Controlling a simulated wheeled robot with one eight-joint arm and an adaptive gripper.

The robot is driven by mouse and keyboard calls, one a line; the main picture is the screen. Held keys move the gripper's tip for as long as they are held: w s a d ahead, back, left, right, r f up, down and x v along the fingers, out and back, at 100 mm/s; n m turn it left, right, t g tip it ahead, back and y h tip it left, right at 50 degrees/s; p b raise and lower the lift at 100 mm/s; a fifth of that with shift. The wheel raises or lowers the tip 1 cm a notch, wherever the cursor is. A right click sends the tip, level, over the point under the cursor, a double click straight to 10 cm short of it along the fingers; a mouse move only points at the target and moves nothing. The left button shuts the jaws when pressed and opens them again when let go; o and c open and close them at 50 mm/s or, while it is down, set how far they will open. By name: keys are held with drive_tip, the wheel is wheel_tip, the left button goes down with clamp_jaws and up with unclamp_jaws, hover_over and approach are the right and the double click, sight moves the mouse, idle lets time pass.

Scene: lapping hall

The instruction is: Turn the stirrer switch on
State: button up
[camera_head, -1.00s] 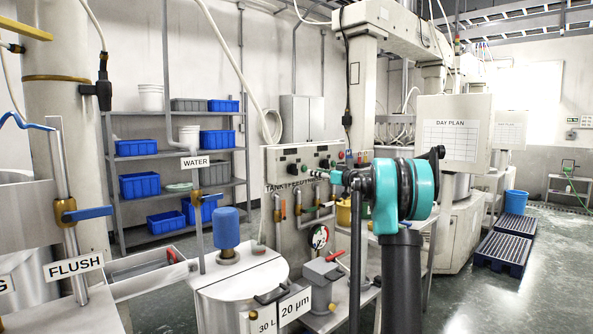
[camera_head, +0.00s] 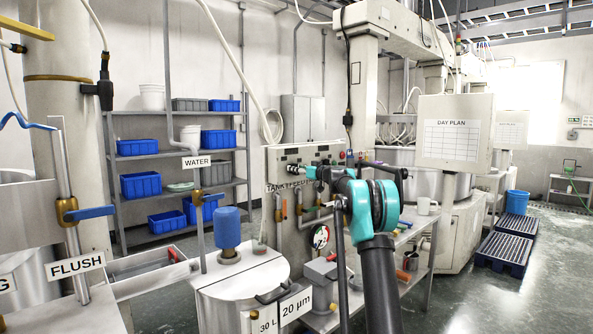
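The grey control panel (camera_head: 280,157), lettered "TANK 1 FEED" in part, stands at the middle of the head view. It carries a row of small dark knobs or switches (camera_head: 292,168) and coloured buttons at its right end. Which one is the stirrer switch is too small to read, and its position cannot be told. My arm reaches from the lower right towards the panel face. My gripper (camera_head: 311,172) shows as a small teal and dark tip in front of the knobs. Its fingers are too small to make out. My arm hides part of the panel's right side.
Below the panel are pipes, valves and a gauge (camera_head: 321,236). A white tank (camera_head: 240,290) with a blue-capped fitting stands in front. A grey bench (camera_head: 418,232) with a white mug (camera_head: 427,206) is at right. Open floor lies further right.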

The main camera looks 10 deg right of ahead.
drive_tip(key=shift+c, duration=0.3)
clamp_jaws()
drive_tip(key=shift+m, duration=0.4)
drive_tip(key=m, duration=0.5)
drive_tip(key=shift+w+d+m, duration=0.1)
drive_tip(key=shift+d+m, duration=0.05)
drive_tip(key=shift+m, duration=0.15)
drive_tip(key=m, duration=0.5)
drive_tip(key=shift+d+f, duration=0.1)
drive_tip(key=shift+f, duration=0.05)
drive_tip(key=shift+m, duration=0.4)
drive_tip(key=shift+o, duration=0.3)
unclamp_jaws()
